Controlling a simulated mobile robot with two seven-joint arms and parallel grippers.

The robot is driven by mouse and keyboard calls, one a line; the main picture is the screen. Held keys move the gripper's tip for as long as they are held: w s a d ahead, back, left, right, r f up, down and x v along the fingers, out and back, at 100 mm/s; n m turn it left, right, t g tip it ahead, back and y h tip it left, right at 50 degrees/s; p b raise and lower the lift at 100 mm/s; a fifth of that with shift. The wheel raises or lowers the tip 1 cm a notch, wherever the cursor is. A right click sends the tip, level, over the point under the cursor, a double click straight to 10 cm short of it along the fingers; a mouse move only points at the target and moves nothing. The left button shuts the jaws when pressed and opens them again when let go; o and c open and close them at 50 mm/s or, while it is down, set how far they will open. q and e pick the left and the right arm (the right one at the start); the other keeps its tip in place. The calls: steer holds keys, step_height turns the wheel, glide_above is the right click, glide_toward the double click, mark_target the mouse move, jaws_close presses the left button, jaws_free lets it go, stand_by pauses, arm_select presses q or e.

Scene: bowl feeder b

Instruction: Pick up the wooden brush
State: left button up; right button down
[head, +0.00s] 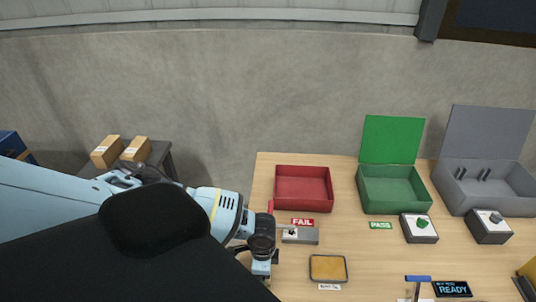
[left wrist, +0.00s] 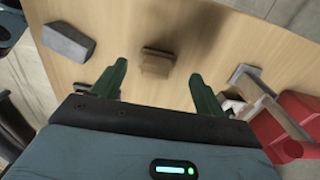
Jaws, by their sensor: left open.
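A small brown wooden piece, which looks like the wooden brush (left wrist: 157,63), stands on the light wood table in the left wrist view. It lies ahead of my left gripper (left wrist: 159,71), in line with the gap between the two green fingers. The fingers are spread apart with nothing between them, and the brush is apart from them. In the head view my left gripper (head: 262,268) is over the table's left part; its fingers are hard to make out. I cannot make out the brush there, where my arm covers the table's near left part. My right gripper is not in view.
A grey block (left wrist: 68,42) lies left of the brush in the left wrist view. A red bin (head: 303,188), a green box (head: 393,190) and a grey box (head: 487,190) stand along the back. A tray (head: 328,268) lies right of my gripper.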

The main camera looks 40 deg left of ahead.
arm_select(q)
steer(key=shift+f, duration=0.7)
steer(key=f, duration=0.3)
steer(key=d+f, duration=0.1)
steer(key=f, duration=0.1)
steer(key=shift+w+b, duration=0.25)
steer(key=shift+b, duration=0.1)
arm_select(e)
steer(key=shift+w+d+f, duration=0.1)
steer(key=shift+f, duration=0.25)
arm_select(q)
steer(key=c, duration=0.9)
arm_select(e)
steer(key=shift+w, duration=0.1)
arm_select(q)
steer(key=shift+r, duration=0.1)
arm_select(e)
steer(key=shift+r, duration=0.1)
